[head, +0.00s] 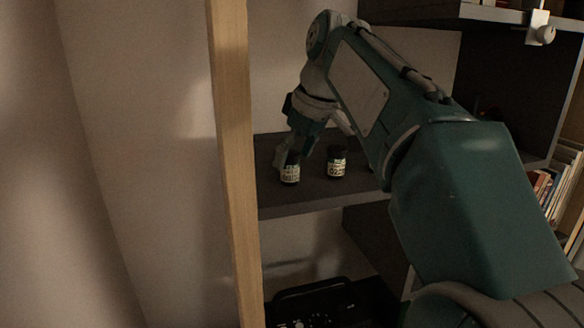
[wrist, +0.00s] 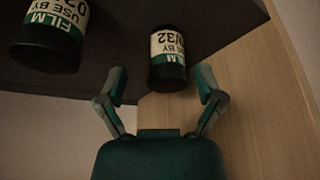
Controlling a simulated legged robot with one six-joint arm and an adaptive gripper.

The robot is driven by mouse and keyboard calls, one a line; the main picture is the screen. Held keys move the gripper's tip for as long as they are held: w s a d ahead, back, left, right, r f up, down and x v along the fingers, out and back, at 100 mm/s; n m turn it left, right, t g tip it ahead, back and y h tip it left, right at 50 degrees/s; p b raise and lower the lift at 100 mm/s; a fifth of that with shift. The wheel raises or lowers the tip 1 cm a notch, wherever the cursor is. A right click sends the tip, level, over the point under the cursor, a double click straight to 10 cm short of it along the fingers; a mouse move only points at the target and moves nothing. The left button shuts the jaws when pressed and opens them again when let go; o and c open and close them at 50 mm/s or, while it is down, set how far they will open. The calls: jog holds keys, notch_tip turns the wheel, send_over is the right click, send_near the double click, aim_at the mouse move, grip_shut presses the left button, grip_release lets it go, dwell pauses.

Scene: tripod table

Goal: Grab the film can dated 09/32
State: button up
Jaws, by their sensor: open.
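The film can dated 09/32 (wrist: 168,58) is a small black can with a white and green label; its date reads upside down, with the first digit partly turned away. It sits between the spread fingers of my open gripper (wrist: 161,82) in the wrist view, near their tips, with visible gaps on both sides. In the head view the same can (head: 290,174) stands upright on the dark shelf, just below my gripper (head: 291,158), which hides its top. A second, similar film can (head: 336,163) stands to its right; it also shows at the wrist view's upper left (wrist: 48,38), its date cut off.
The dark shelf (head: 310,195) carries both cans. A wooden post (head: 235,150) stands left of the shelf in the head view. A black device with a handle (head: 320,300) sits below. Books (head: 565,185) stand at the far right.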

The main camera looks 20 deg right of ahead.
jog(key=shift+x, duration=0.95)
jog(key=shift+a, duration=0.65)
jog(key=shift+c, duration=0.3)
jog(key=shift+d, duration=0.15)
jog(key=c, duration=1)
jog(key=shift+d+f, duration=0.1)
jog(key=shift+d, duration=0.15)
jog(key=shift+a, duration=0.1)
